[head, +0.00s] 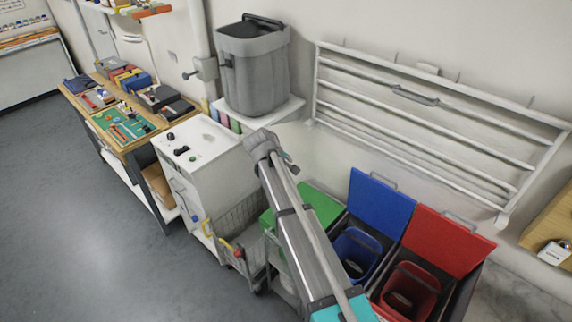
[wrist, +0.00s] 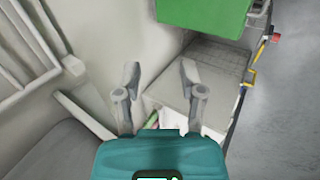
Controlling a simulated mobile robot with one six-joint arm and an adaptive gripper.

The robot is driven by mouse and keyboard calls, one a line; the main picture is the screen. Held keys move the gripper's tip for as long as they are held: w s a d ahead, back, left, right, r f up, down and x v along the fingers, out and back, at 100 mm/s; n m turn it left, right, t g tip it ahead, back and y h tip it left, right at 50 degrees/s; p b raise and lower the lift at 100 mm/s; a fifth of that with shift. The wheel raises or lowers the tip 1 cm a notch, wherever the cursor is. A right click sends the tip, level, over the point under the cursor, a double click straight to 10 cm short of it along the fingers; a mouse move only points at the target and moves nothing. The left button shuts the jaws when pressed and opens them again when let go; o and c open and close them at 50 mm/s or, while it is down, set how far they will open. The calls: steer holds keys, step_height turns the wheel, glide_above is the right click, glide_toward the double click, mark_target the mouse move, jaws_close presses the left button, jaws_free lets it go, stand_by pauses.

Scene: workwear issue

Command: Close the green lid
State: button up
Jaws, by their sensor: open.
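The green lid (head: 321,205) is at the left end of a row of three bins in the head view. My arm crosses in front of it and hides its middle, so how far it stands open is unclear. In the wrist view the green lid (wrist: 204,12) fills the top edge, right of centre, cut off by the frame. My gripper (wrist: 160,70) is open with nothing between its fingers, and its tips stop short of the lid in the picture.
A blue lid (head: 381,203) and a red lid (head: 447,240) stand open beside the green one. A wire cart (head: 238,222) with yellow handles and a white cabinet (head: 207,156) stand left. A wall rack (head: 430,115) hangs behind. The floor at left is clear.

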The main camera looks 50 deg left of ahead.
steer(key=shift+p+v, duration=1)
steer(key=shift+v, duration=0.3)
steer(key=shift+w, duration=0.15)
steer(key=w+d+f+m+g+h+b, duration=0.1)
steer(key=w+d+f+m+b, duration=0.3)
steer(key=d, duration=0.9)
steer(key=w+d+f+m+g, duration=0.15)
steer(key=w+d, duration=0.45)
steer(key=d, duration=0.8)
steer(key=w+d+f+m+g+h+b, duration=0.1)
steer(key=w+d+f+m+b, duration=0.4)
steer(key=d, duration=0.8)
steer(key=s+d+f+m+g+b, duration=0.1)
steer(key=s+d+m, duration=0.1)
steer(key=d, duration=0.9)
steer(key=s+d+f+m+g+y+b, duration=0.1)
steer(key=s+d+f+m, duration=0.1)
steer(key=d, duration=0.9)
steer(key=s+d+f+m+g+b, duration=0.1)
steer(key=s+d+m, duration=0.3)
steer(key=d, duration=0.7)
steer(key=shift+s+d+f+b, duration=0.35)
steer(key=shift+s+f+b, duration=0.1)
steer(key=shift+f, duration=0.2)
steer(key=shift+m, duration=0.25)
steer(key=shift+a, duration=0.1)
